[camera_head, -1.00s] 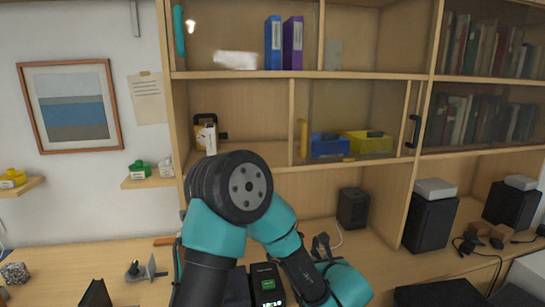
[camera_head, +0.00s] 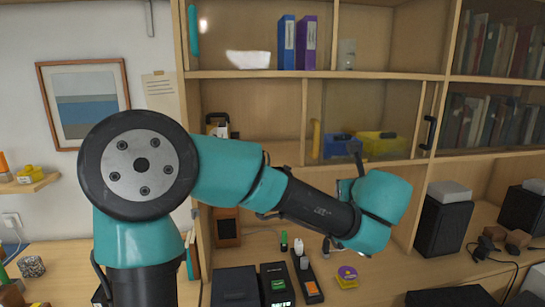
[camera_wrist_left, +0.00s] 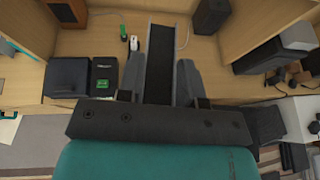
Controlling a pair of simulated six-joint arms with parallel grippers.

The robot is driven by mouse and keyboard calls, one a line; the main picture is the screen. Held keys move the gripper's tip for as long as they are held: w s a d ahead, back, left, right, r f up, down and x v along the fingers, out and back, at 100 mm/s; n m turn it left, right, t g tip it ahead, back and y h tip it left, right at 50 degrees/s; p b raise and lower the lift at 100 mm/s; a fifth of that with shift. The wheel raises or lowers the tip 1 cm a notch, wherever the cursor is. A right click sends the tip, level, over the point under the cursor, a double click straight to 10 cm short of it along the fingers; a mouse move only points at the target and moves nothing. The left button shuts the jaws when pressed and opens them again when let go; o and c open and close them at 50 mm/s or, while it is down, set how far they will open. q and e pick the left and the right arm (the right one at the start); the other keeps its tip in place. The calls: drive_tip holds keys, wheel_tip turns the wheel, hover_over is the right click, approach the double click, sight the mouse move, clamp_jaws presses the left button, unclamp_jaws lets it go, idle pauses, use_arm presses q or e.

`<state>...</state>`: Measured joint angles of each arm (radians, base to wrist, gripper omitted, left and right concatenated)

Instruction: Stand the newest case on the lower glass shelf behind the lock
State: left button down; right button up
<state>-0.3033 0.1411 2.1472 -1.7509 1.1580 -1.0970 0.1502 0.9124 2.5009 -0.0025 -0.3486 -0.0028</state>
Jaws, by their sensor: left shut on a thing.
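My left gripper (camera_wrist_left: 160,90) is shut on a long dark flat case (camera_wrist_left: 160,55), which sticks out forward between the fingers in the left wrist view. In the head view my left arm reaches across to the right, and its wrist hides most of the gripper. A thin dark piece of the case (camera_head: 357,157) shows above the wrist, in front of the lower shelf. On that shelf a blue box (camera_head: 340,145) and a yellow box (camera_head: 382,145) stand behind a glass pane (camera_head: 365,112). A black lock-like item (camera_head: 217,124) is at the shelf's left end. My right gripper is out of view.
Blue (camera_head: 287,43) and purple (camera_head: 307,43) binders stand on the upper shelf. A black door handle (camera_head: 429,132) is right of the glass. A black speaker (camera_head: 443,225) and dark devices (camera_head: 235,286) stand on the desk (camera_head: 385,275). The lower shelf's left part looks open.

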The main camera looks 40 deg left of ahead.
use_arm(q)
drive_tip(key=s+a+r+n+g+y, duration=0.1)
drive_tip(key=s+a+r, duration=0.9)
drive_tip(key=r, duration=0.1)
drive_tip(key=shift+s+a+r+n, duration=0.3)
